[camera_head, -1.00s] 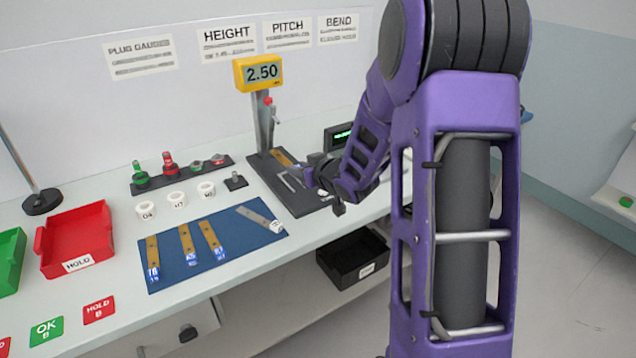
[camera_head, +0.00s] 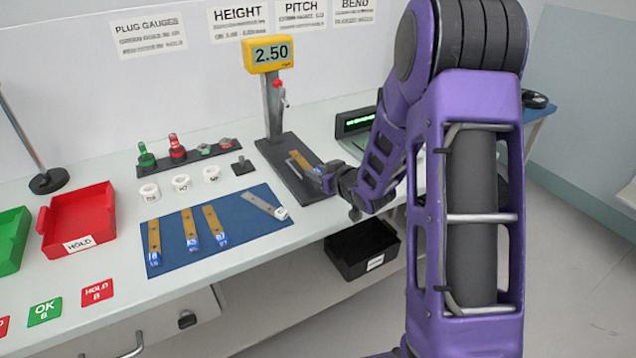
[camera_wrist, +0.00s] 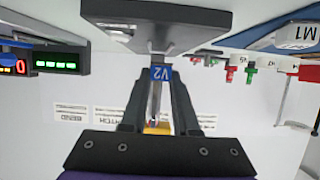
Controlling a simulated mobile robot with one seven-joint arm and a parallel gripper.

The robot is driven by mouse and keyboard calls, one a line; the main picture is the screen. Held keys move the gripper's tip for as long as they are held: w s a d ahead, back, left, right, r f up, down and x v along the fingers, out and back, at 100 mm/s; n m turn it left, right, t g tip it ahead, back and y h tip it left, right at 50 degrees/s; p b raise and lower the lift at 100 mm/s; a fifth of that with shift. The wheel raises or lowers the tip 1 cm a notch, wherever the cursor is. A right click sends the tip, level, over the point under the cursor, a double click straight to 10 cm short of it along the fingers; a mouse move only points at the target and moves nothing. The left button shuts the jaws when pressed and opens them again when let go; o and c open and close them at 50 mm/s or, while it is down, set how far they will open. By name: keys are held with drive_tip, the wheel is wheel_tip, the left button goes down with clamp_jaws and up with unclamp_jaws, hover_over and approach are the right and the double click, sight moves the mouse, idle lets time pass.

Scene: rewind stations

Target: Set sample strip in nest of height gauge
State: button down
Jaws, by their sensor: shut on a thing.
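The height gauge has a yellow display (camera_head: 268,53) reading 2.50 on a grey column, standing on a dark base plate (camera_head: 283,172). A light metal bracket on this plate (camera_head: 297,176) looks like the nest. The sample strip (camera_head: 302,160) is brass-coloured with a blue end label, which reads V2 in the wrist view (camera_wrist: 161,74). My gripper (camera_head: 330,177) is shut on the label end of the strip, at the plate's right side. The fingers flank the label in the wrist view (camera_wrist: 160,90). The strip is over the plate; I cannot tell if it touches the nest.
A blue mat (camera_head: 220,235) holds several other strips to the left. White rings (camera_head: 181,184) and a plug gauge rack (camera_head: 190,155) stand behind it. A small green-lit display (camera_head: 355,122) stands behind my arm.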

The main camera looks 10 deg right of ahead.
drive_tip(key=shift+f, duration=1.45)
drive_tip(key=shift+f+b, duration=0.15)
drive_tip(key=shift+b, duration=0.15)
drive_tip(key=c, duration=0.7)
unclamp_jaws()
drive_tip(key=shift+o, duration=0.2)
drive_tip(key=shift+r, duration=0.2)
drive_tip(key=p+v, duration=0.1)
drive_tip(key=v, duration=1.1)
drive_tip(key=shift+p, duration=0.3)
drive_tip(key=shift+w+d+r, duration=0.1)
